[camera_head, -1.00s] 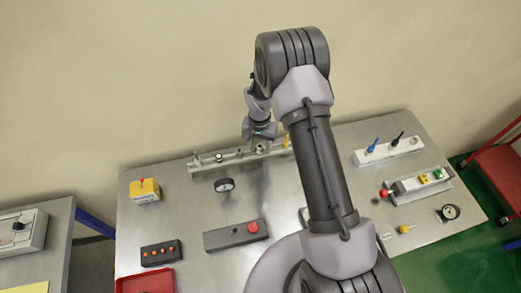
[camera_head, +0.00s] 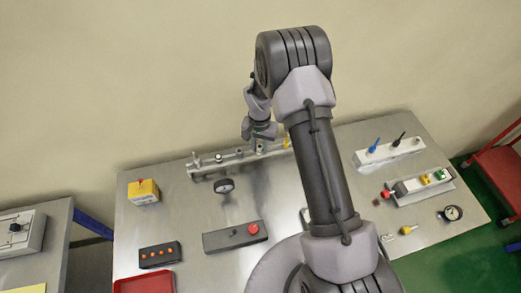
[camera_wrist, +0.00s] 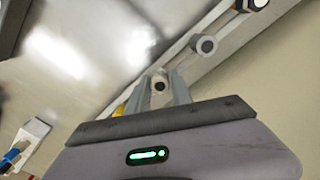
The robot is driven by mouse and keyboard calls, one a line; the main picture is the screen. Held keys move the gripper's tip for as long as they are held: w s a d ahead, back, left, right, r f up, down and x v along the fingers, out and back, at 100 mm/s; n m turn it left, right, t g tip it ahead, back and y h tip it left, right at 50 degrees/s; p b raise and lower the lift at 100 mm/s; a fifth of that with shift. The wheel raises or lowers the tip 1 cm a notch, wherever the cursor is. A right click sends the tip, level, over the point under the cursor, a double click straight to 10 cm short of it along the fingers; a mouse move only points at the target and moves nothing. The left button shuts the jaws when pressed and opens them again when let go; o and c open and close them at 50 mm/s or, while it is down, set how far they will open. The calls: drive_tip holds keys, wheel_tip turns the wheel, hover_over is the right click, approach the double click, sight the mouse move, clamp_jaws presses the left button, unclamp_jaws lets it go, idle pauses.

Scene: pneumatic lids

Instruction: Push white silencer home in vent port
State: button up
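A pale manifold bar (camera_head: 205,170) lies along the back of the table in the head view; it also crosses the wrist view diagonally (camera_wrist: 180,62). My gripper (camera_wrist: 158,80) is low over the bar, its two fingers apart. A pale round piece with a dark centre (camera_wrist: 159,86) shows between the fingers, perhaps the white silencer; I cannot tell whether the fingers touch it or how deep it sits. A grey round fitting with a dark hole (camera_wrist: 205,45) stands farther along the bar. In the head view my arm partly hides the fingertips and the vent port.
A yellow box (camera_head: 144,192) is at left, a grey button box (camera_head: 234,236) in the middle front. A white strip with blue and black plugs (camera_head: 390,152) is at right. The metal table between is mostly clear.

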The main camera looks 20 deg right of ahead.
sight(260, 146)
clamp_jaws()
drive_tip(key=shift+r, duration=0.1)
drive_tip(key=shift+r+p, duration=1.3)
drive_tip(key=shift+r, duration=1.15)
